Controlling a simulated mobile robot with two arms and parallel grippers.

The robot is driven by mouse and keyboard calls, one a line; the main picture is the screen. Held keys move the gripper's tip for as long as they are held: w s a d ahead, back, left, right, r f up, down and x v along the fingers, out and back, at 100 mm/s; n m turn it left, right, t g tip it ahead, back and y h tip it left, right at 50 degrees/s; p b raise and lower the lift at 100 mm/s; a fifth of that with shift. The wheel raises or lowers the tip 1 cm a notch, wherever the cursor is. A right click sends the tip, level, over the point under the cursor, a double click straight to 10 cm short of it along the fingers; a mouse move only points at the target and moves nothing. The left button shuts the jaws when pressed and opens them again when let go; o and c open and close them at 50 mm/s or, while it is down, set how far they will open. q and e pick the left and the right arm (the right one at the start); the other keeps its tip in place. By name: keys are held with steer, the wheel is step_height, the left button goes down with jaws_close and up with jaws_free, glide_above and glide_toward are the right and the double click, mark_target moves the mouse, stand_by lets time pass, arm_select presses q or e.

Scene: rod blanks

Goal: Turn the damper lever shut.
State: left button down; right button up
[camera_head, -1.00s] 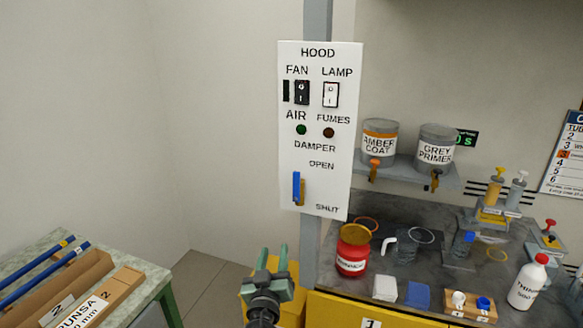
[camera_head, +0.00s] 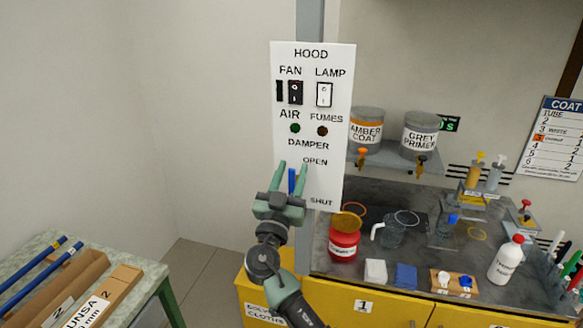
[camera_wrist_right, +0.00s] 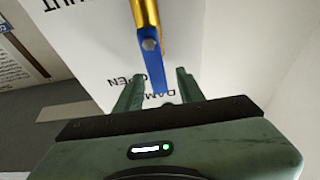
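The white hood panel (camera_head: 317,140) carries the damper lever (camera_head: 291,180), a blue handle standing upright beside the word OPEN. In the right wrist view the blue lever (camera_wrist_right: 152,65) hangs from a round pivot on a brass-coloured part (camera_wrist_right: 146,16). My right gripper (camera_head: 290,178) is open in front of the panel, with one finger on each side of the lever. In the wrist view its fingertips (camera_wrist_right: 157,82) also stand apart on both sides of the lever, with gaps showing. The brass part is hidden behind my gripper in the head view. My left gripper is not in view.
A shelf with two paint cans (camera_head: 366,128) is right of the panel. Below it, the grey bench (camera_head: 345,268) holds a red jar (camera_head: 344,238), a glass jug and bottles. At lower left is a table (camera_head: 35,245) with blue rods and cardboard boxes.

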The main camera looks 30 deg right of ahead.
jaws_close()
stand_by(1.4)
